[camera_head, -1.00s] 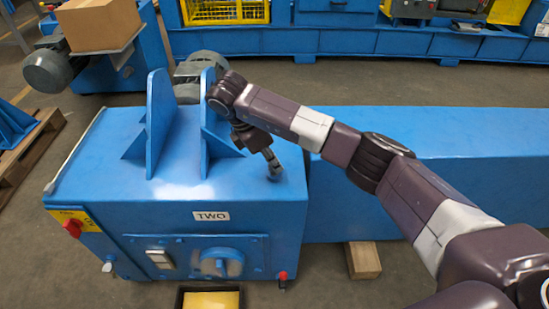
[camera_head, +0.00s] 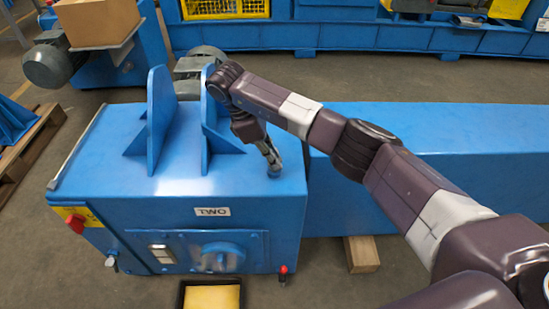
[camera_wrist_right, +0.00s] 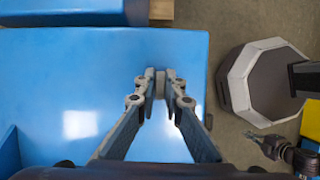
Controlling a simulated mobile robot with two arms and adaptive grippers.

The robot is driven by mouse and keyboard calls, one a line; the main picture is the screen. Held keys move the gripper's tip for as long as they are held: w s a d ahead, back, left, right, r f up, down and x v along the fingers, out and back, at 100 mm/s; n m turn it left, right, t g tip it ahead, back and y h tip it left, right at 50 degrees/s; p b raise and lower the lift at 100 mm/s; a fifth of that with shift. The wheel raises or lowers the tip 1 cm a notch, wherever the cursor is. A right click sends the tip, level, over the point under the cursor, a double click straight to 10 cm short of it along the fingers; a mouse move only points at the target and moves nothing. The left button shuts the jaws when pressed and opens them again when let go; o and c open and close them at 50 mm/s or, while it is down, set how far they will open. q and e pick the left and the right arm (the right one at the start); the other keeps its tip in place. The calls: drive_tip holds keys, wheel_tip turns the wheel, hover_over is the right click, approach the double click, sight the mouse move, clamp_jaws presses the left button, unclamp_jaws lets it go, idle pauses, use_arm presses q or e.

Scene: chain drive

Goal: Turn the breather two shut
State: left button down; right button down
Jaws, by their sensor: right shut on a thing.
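The blue housing (camera_head: 120,215) carries a white TWO label (camera_head: 212,211). Breather two is a small grey cap on the housing's top, near its right edge; in the right wrist view its grey end (camera_wrist_right: 160,84) shows between the fingertips. My right gripper (camera_head: 272,163) reaches down from above and is shut on the breather, also seen in the right wrist view (camera_wrist_right: 160,78). The fingers hide most of the cap, so its turn angle cannot be read. What looks like my left gripper (camera_wrist_right: 262,145) shows small in the right wrist view, apart from the housing; its jaw opening is unclear.
Two upright blue plates (camera_head: 160,120) stand on the housing left of my right gripper. A long blue beam (camera_head: 430,165) runs right under my arm. A yellow-lined tray (camera_head: 211,297), a red-tipped lever (camera_head: 283,270) and a round knob (camera_head: 222,257) are at the front.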

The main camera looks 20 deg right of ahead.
drive_tip(key=shift+w+r, duration=0.1)
drive_tip(key=shift+r, duration=0.1)
drive_tip(key=c, duration=2.1)
unclamp_jaws()
drive_tip(key=shift+o, duration=0.3)
drive_tip(key=shift+f, duration=0.1)
drive_tip(key=v, duration=1.2)
